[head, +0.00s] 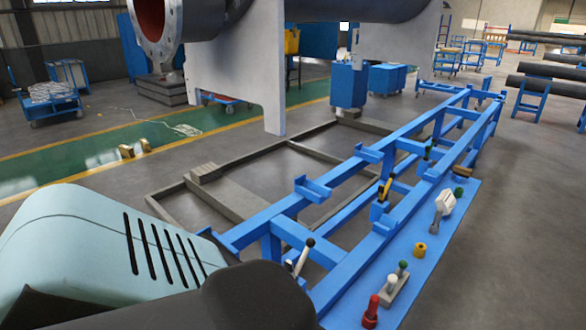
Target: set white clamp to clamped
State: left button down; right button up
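A white clamp (302,259) with a black ball on its lever stands at the near end of the blue frame, just right of my dark arm part. Its lever is tilted up and to the right; its lower part is partly hidden, and I cannot tell whether it is clamped. A yellow and black clamp (384,190) and a small green clamp (428,150) sit farther along the frame. A white lever-like part (442,206) near a green knob (458,192) lies on the blue board at right. Neither gripper is in view.
The blue frame (340,258) runs from the near middle to the back right. The blue board (405,275) beside it holds a red part (371,312), a yellow part (420,249) and a grey block with knobs (395,288). A large flanged shell (215,18) hangs above.

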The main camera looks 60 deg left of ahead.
aim_at(310, 243)
jog(key=u, duration=1.65)
